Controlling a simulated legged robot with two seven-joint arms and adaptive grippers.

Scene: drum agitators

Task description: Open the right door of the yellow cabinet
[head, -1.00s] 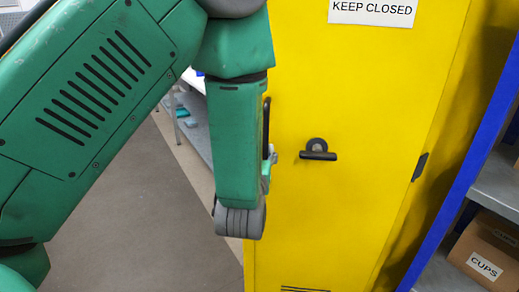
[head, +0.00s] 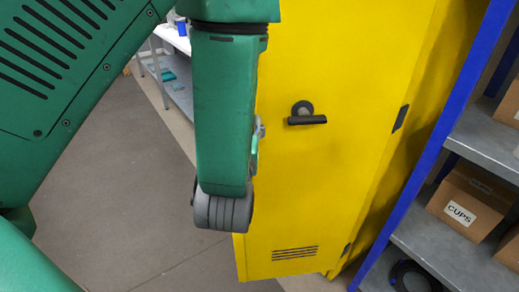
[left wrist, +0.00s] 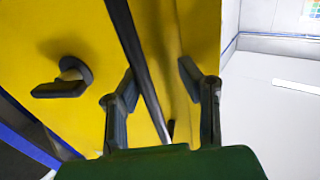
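The yellow cabinet's door (head: 330,185) fills the middle of the head view, with a dark handle (head: 306,115) near its left side and hinges on its right. The same handle (left wrist: 68,78) is at the left in the left wrist view. My left gripper (left wrist: 158,68) has its two dark fingers spread, with a dark strip along a yellow panel edge between them. The handle is outside the fingers, to their left. I cannot tell whether the fingers touch the panel. In the head view my green left arm hides most of this gripper. My right gripper is out of view.
A blue-framed shelf (head: 447,125) stands close to the cabinet's right, holding a cardboard box labelled CUPS (head: 465,205). A workbench (head: 178,95) is behind my arm. The grey floor (head: 120,190) left of the cabinet is clear.

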